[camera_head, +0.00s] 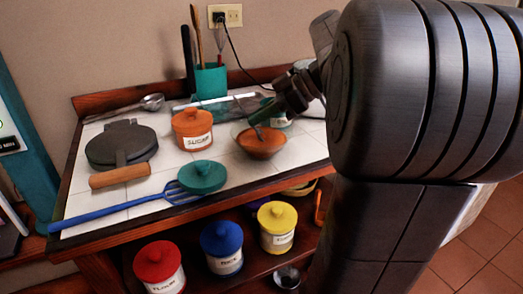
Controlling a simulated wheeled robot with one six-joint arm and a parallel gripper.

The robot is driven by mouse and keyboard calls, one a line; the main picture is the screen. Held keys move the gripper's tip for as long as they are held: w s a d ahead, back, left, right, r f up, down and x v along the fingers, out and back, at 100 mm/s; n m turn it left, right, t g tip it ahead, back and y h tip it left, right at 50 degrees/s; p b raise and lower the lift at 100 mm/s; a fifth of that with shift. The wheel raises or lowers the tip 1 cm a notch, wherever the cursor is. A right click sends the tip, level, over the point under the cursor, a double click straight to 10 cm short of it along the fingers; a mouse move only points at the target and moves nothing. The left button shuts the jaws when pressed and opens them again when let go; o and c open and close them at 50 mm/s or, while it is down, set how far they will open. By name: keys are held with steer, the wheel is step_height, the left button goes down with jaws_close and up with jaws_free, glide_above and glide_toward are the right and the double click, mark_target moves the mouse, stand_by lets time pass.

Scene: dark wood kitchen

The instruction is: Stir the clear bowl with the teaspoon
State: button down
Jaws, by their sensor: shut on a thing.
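The clear bowl (262,148) stands on the white tiled counter, right of the orange sugar canister, with orange-brown contents. My gripper (268,112) is above the bowl, reaching in from the upper right. It is shut on the teaspoon (257,129), a thin metal piece that slants down from the jaws toward the bowl. Its lower end appears to be inside the bowl, near the contents; whether it touches the bottom cannot be told. My arm covers the right side of the view.
A teal lid (202,177), blue slotted utensil (130,206), dark waffle iron (121,146) and teal utensil holder (211,81) share the counter. Red, blue and yellow canisters sit on the shelf below.

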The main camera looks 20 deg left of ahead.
step_height(320, 180, up, 7)
steer(key=p, duration=0.5)
steer(key=shift+r, duration=0.15)
stand_by(0.5)
step_height(320, 180, up, 4)
steer(key=p, duration=0.3)
steer(key=shift+w, duration=0.1)
stand_by(0.7)
